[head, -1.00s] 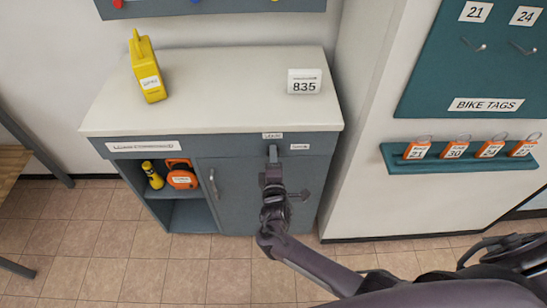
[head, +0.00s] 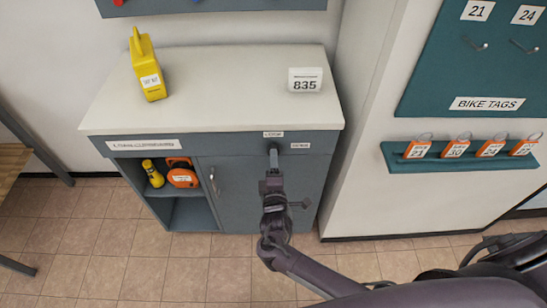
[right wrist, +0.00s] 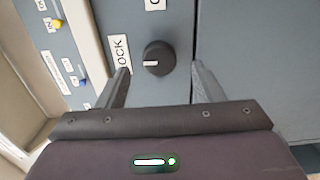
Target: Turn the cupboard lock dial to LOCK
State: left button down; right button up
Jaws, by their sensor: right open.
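The black round lock dial (right wrist: 158,58) is on the blue-grey cupboard front (head: 235,190). Its white mark is on the left side in the right wrist view, toward the label reading "OCK" (right wrist: 119,50), whose first letter is hidden by a finger. A second label (right wrist: 155,4) is cut off at the top edge. My right gripper (right wrist: 160,69) is open, with one finger to each side and the dial between and just beyond the tips. In the head view my right gripper (head: 271,182) is in front of the cupboard's upper right and largely hides the dial. My left gripper is not in view.
A yellow object (head: 150,75) and an 835 sign (head: 305,80) stand on the cupboard top. The open shelf holds an orange object (head: 181,174) and a yellow one (head: 153,175). A teal rack with orange tags (head: 455,148) is on the right wall.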

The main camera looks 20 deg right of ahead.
jog(key=v, duration=0.4)
jog(key=shift+s+a, duration=0.15)
jog(key=shift+s, duration=0.25)
jog(key=s+d+f+m+g+y, duration=0.1)
jog(key=s+d+f+m+g, duration=0.15)
jog(key=s+f, duration=0.45)
jog(key=s+d+f+m+g+y, duration=0.1)
jog(key=s+f+g, duration=0.15)
jog(key=f, duration=0.75)
jog(key=s+d+f+m+g+y, duration=0.1)
jog(key=s+d+f+m+g, duration=0.15)
jog(key=s+f, duration=0.45)
jog(key=s+d+f+m+g+y, duration=0.1)
jog(key=s+f+m+g, duration=0.2)
jog(key=s+f, duration=0.4)
jog(key=s+d+f+m+g+y, duration=0.1)
jog(key=s+f+m+g, duration=0.2)
jog(key=s, duration=1.5)
notch_tip(320, 180, down, 4)
jog(key=g, duration=0.3)
jog(key=shift+f+m, duration=0.25)
jog(key=shift+m, duration=0.05)
